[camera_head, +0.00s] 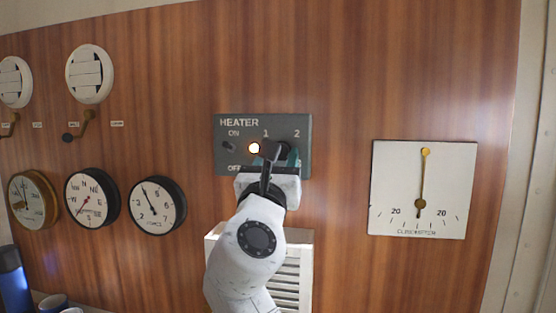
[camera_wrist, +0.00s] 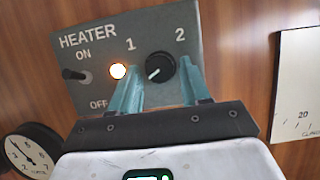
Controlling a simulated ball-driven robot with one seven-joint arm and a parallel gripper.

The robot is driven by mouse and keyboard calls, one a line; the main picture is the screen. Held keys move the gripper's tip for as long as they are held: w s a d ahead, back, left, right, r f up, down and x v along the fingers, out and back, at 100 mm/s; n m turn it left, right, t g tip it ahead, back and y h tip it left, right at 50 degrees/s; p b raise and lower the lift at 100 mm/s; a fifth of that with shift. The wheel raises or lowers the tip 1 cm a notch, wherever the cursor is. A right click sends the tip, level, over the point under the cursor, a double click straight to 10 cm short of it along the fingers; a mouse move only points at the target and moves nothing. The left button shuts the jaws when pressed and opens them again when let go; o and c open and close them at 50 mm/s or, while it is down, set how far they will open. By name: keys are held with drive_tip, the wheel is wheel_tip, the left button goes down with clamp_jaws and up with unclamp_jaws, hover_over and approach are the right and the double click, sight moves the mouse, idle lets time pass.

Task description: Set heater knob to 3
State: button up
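The grey heater panel (camera_head: 285,120) is on the wood wall, with ON, OFF, 1 and 2 labels; no 3 shows, and the lower right part is hidden by my gripper. The round black heater knob (camera_wrist: 160,68) shows in the wrist view, with its white pointer line toward the lower left. My gripper (camera_wrist: 160,74) is open, its two teal fingers on either side of the knob, with a small gap at the left finger. Whether the right finger touches it I cannot tell. In the head view my gripper (camera_head: 280,160) covers much of the knob.
A lit lamp (camera_wrist: 118,71) and a black toggle switch (camera_wrist: 77,75) sit left of the knob. A white clinometer (camera_head: 450,185) hangs to the right, round gauges (camera_head: 158,205) to the left. A white louvred box (camera_head: 292,270) is below the panel.

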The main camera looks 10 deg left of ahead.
drive_tip(key=c, duration=0.8)
drive_tip(key=shift+o, duration=0.2)
drive_tip(key=shift+m, duration=0.4)
